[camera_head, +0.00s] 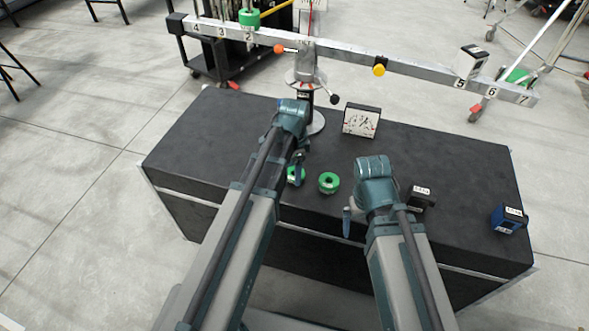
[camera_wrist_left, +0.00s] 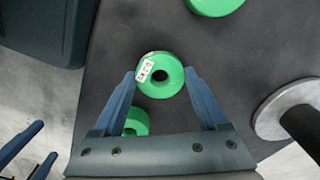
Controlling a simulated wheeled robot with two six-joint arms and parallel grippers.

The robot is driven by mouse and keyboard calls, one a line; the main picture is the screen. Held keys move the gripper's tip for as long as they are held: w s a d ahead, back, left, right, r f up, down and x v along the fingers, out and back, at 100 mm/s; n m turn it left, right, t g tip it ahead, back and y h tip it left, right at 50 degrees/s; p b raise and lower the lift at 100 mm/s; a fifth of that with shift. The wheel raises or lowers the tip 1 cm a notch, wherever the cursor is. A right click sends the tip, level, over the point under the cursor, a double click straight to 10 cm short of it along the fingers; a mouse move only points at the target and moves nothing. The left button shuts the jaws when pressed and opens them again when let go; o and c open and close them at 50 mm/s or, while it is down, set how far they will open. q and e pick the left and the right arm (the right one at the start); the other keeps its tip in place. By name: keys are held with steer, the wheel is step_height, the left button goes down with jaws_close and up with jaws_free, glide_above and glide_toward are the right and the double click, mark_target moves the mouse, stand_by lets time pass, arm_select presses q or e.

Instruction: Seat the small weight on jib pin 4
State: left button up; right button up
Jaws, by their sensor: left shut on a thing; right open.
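My left gripper (camera_head: 298,168) is shut on a green ring weight (camera_wrist_left: 172,68) with a white label. In the left wrist view the ring sits between the two blue fingertips, above the black table. In the head view the arm partly hides this area, and a green ring (camera_head: 295,176) shows by the fingers. The jib (camera_head: 340,52) is a long metal beam with numbered positions. Its number 4 mark (camera_head: 196,28) is near the left end, with no weight seen on it. My right gripper (camera_head: 348,222) is open over the table; one finger is hidden.
Another green ring (camera_head: 328,182) lies on the table (camera_head: 210,135). A green weight (camera_head: 249,17) stands near mark 2, and a pale block (camera_head: 471,60) near mark 5. A dial (camera_head: 361,120), a dark block (camera_head: 421,198) and a blue block (camera_head: 509,218) stand on the table.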

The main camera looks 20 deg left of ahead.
arm_select(q)
steer(key=shift+r+p, duration=0.65)
steer(key=shift+r, duration=0.05)
steer(key=shift+r+p, duration=2.55)
steer(key=shift+r, duration=0.15)
step_height(320, 180, up, 7)
steer(key=p, duration=0.7)
steer(key=shift+r, duration=0.15)
